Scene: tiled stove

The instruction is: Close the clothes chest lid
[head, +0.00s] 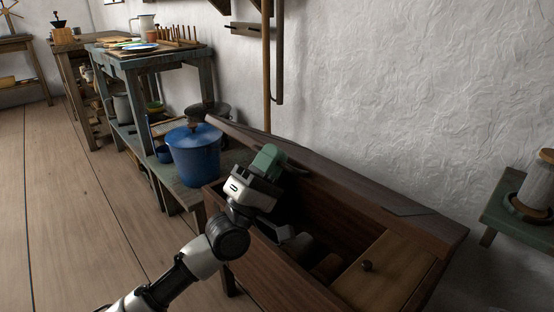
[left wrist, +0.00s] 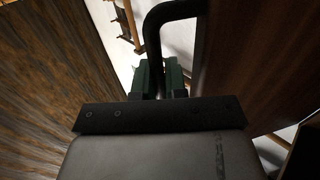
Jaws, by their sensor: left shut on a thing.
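The wooden clothes chest (head: 268,262) stands open against the wall. Its dark brown lid (head: 345,178) is raised along the back, and the lid also fills the right of the left wrist view (left wrist: 242,60). My left gripper (head: 268,158) has green fingers and is over the chest's left end, by the lid. In the left wrist view the green fingers (left wrist: 160,76) are shut on a curved black handle (left wrist: 170,12). The handle's attachment to the lid is not clearly shown. My right gripper is not in view.
A blue lidded pot (head: 194,155) stands close to the chest's left. A green stool (head: 520,212) is at right. The floor at left is clear.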

